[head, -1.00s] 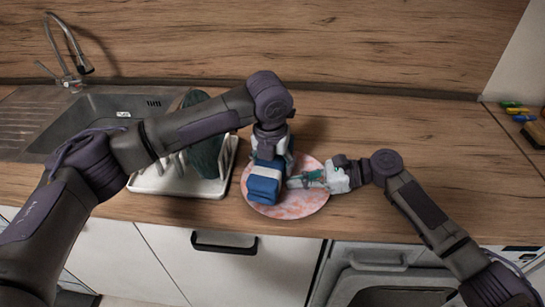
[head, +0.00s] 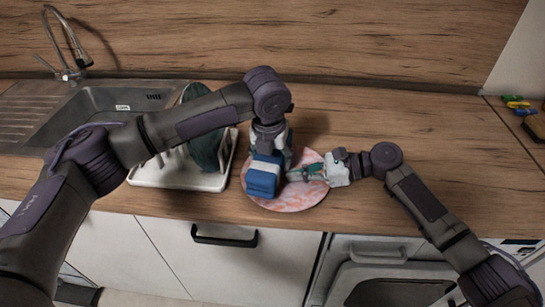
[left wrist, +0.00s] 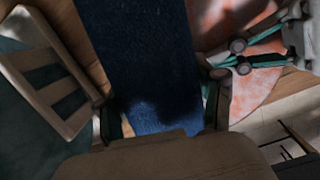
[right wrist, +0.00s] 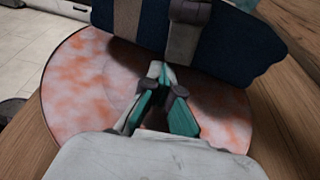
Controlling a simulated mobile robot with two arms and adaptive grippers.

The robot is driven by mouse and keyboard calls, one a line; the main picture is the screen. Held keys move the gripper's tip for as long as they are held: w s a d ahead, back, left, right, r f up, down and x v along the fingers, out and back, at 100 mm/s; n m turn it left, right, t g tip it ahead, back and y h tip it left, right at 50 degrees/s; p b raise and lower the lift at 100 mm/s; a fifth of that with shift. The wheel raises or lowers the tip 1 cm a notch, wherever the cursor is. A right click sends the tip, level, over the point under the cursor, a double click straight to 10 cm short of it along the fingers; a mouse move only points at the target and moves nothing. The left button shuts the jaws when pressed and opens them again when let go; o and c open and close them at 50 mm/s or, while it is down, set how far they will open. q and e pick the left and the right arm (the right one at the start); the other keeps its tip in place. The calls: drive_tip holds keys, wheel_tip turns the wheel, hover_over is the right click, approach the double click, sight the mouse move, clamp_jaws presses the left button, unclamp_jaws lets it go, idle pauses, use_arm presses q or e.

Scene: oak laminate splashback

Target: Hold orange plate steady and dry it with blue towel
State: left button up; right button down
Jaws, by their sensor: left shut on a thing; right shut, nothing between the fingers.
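The orange plate (head: 300,200), mottled orange and white, lies on the counter near its front edge. The blue towel (head: 263,180), with a white band, covers the left part of the plate. My left gripper (head: 268,152) is shut on the towel from above; the towel fills much of the left wrist view (left wrist: 140,60). My right gripper (head: 296,177) is shut with nothing between its fingers, low over the plate's middle beside the towel. In the right wrist view its fingertips (right wrist: 160,75) come together close to the towel (right wrist: 235,50); whether they touch the plate (right wrist: 85,85) cannot be told.
A white dish rack (head: 180,182) holding a dark green plate (head: 205,140) stands left of the orange plate. A sink (head: 95,112) with a tap lies further left. Coloured clips (head: 518,104) and a dark-topped object lie at the far right. The counter behind the plate is clear.

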use_arm(q)
drive_tip(key=shift+w+a, duration=0.15)
drive_tip(key=shift+a, duration=0.6)
drive_tip(key=shift+s+d+f, duration=0.1)
drive_tip(key=shift+s+d, duration=0.05)
drive_tip(key=shift+d, duration=0.45)
drive_tip(key=shift+s+d, duration=0.1)
drive_tip(key=shift+d, duration=0.5)
drive_tip(key=shift+s+d, duration=0.35)
drive_tip(key=shift+d, duration=0.45)
drive_tip(key=shift+w+a, duration=0.3)
drive_tip(key=shift+a, duration=0.7)
drive_tip(key=shift+w+a, duration=0.25)
drive_tip(key=shift+a, duration=0.7)
drive_tip(key=shift+d, duration=0.15)
